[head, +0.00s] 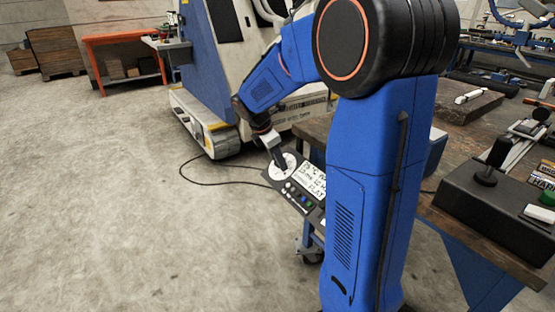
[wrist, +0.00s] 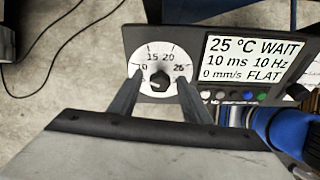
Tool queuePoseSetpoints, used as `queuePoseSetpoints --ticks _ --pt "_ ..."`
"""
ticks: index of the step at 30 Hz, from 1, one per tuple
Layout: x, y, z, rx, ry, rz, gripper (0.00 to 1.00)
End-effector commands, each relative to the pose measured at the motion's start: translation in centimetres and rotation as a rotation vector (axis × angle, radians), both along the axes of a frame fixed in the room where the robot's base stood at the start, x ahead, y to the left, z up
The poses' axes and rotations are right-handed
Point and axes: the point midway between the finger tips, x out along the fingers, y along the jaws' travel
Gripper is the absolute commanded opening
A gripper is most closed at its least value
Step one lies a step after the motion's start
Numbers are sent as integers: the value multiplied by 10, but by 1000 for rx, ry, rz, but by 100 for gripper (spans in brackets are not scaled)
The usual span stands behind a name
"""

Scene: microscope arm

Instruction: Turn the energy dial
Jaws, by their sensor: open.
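The energy dial is a black knob (wrist: 160,79) on a round white scale (wrist: 152,52) marked 10, 15, 20 and 25. It sits at the left of a dark control panel (wrist: 198,37). In the head view the white scale (head: 285,172) shows at the panel's upper left. My gripper (wrist: 159,78) is open, with one finger on each side of the knob. I cannot tell whether the fingers touch it. In the head view my gripper (head: 279,163) reaches down over the dial, and the knob is hidden there.
The panel's display (wrist: 254,60) reads 25 °C WAIT, 10 ms 10 Hz, 0 mm/s FLAT. Small coloured buttons (wrist: 234,96) sit below it. A workbench (head: 440,212) stands at the right, a blue-and-white machine (head: 205,75) behind. A black cable (head: 215,184) lies on open floor.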

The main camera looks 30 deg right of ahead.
Motion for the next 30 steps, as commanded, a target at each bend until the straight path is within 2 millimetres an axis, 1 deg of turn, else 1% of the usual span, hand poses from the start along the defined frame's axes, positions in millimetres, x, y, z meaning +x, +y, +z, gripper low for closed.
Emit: queuePoseSetpoints --ticks 3,8,9,20,26,30 --pt "0 0 0 0 0 0 44" --pt "0 0 0 0 0 0 6" --pt "0 0 0 0 0 0 3" --pt "0 0 1 1 -33 -45 3" --pt "-2 1 0 4 -102 -144 3" --pt "-3 1 0 6 -169 -239 3"
